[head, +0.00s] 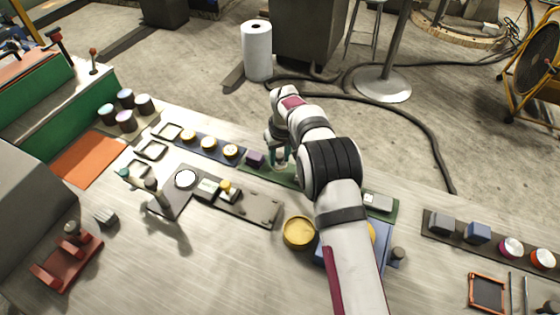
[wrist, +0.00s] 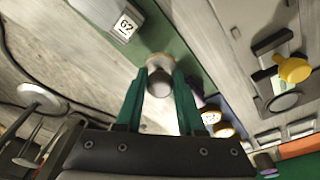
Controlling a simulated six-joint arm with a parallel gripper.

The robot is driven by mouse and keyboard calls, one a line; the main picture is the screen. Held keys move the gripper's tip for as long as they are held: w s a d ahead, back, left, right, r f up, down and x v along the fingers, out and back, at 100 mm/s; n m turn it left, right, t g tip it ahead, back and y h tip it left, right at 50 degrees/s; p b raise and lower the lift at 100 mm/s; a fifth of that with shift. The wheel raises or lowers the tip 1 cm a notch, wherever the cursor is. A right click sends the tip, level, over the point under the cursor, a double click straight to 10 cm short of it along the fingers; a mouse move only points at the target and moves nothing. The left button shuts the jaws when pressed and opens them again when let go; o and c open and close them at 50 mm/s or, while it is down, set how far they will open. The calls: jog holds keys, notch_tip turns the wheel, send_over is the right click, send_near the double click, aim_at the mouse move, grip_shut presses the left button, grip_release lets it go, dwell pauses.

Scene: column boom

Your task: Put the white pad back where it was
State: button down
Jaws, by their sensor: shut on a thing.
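My gripper (head: 279,158) is over the green strip (head: 250,168), with its teal fingers pointing down. In the wrist view my gripper (wrist: 160,82) is shut on a pale round piece (wrist: 160,80), which looks like the white pad. The piece has a grey-white face and a yellowish far edge. It lies above or on the green strip (wrist: 180,48); I cannot tell whether it touches. A purple block (head: 255,158) stands on the strip just left of my gripper in the head view. My arm hides much of the strip.
Several yellow-topped round pieces (head: 208,143) sit in a row on a dark blue strip to the left. A grey plate with a white disc (head: 185,179) and a yellow dish (head: 298,232) are nearer.

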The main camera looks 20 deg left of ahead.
jog(key=shift+f, duration=1.1)
jog(key=shift+f, duration=0.15)
jog(key=c, duration=0.5)
grip_release()
